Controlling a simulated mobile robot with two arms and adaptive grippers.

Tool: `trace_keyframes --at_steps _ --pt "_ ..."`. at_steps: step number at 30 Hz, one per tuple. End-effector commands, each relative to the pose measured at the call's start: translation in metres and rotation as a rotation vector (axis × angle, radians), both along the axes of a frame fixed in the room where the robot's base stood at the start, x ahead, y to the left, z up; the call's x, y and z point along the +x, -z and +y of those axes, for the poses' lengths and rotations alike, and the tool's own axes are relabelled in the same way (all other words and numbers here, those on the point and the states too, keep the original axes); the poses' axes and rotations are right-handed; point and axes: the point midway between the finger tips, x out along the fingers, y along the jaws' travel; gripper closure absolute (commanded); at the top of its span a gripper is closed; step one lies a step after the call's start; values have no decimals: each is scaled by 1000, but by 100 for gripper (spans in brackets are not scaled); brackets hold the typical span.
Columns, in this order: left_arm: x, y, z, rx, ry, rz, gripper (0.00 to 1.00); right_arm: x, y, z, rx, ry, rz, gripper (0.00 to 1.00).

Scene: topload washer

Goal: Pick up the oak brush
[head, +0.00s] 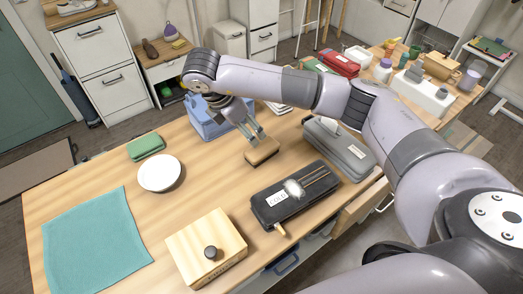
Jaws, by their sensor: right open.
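A small wooden block-shaped brush (262,152), which looks like the oak brush, lies on the wooden table near its middle. My right gripper (258,136) comes down over it from the back left. Its fingers are open and their tips are at the brush's upper side. I cannot tell whether they touch it or straddle it. My left gripper is not in view.
A black case (296,205) with a label, a grey case (340,148) and a wooden box with a dark knob (207,246) surround the brush. A blue container (208,124) stands behind. A white plate (159,173), green sponge (146,146) and teal cloth (93,242) lie left.

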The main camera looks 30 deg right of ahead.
Motion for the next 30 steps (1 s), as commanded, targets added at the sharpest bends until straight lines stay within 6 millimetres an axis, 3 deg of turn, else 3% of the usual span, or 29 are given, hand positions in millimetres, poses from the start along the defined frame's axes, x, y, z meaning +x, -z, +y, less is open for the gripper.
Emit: trace_keyframes --at_steps 9,20,25,30 --pt "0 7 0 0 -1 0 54 3 58 -22 2 0 6 30" --pt "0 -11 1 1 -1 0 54 6 84 -36 1 -2 4 30" --pt "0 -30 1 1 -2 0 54 6 104 -49 1 -2 6 30" --pt "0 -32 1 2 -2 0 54 8 123 -54 2 -3 3 30"
